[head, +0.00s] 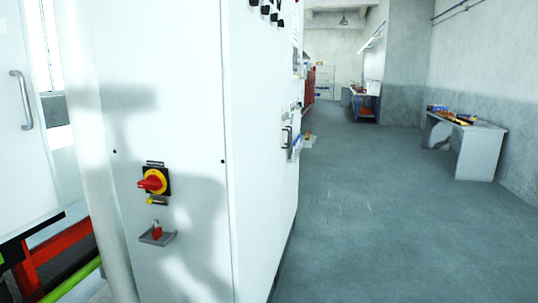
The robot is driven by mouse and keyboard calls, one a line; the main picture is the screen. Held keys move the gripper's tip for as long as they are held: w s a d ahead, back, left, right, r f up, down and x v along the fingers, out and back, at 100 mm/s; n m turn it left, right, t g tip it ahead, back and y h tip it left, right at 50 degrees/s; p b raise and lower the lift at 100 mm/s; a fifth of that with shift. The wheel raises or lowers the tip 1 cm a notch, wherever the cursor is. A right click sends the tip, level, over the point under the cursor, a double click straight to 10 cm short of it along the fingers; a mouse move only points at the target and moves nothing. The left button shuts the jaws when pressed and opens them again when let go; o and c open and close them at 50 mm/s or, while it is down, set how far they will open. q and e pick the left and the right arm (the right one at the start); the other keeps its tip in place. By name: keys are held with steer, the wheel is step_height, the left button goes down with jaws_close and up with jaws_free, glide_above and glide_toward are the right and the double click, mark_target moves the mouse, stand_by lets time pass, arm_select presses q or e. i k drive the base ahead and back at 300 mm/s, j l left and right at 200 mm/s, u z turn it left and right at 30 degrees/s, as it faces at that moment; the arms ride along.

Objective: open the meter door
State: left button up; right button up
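A tall white cabinet (250,150) fills the left and middle of the head view. Its near face carries a red rotary switch (152,183) on a yellow and black plate. Below it is a small grey bracket (158,236) with a red item on it. On the cabinet's right side, seen at a steep angle, is a dark handle (287,137). I cannot tell which panel is the meter door. A white door with a grey bar handle (21,100) stands at the far left. Neither gripper is in view.
Open grey floor (370,220) lies to the right of the cabinet. A grey table (463,135) with small items stands by the right wall. A blue-framed workbench (366,105) is farther back. Red and green rails (65,250) are at lower left.

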mark_target(253, 45)
steer(key=i+l, duration=0.2)
steer(key=i, duration=0.25)
steer(key=i+l, duration=0.25)
steer(key=i, duration=0.25)
steer(key=i+l, duration=0.2)
steer(key=i, duration=0.25)
steer(key=i+l+u, duration=0.1)
steer(key=i, duration=0.35)
steer(key=i+l, duration=0.35)
steer(key=i, duration=0.1)
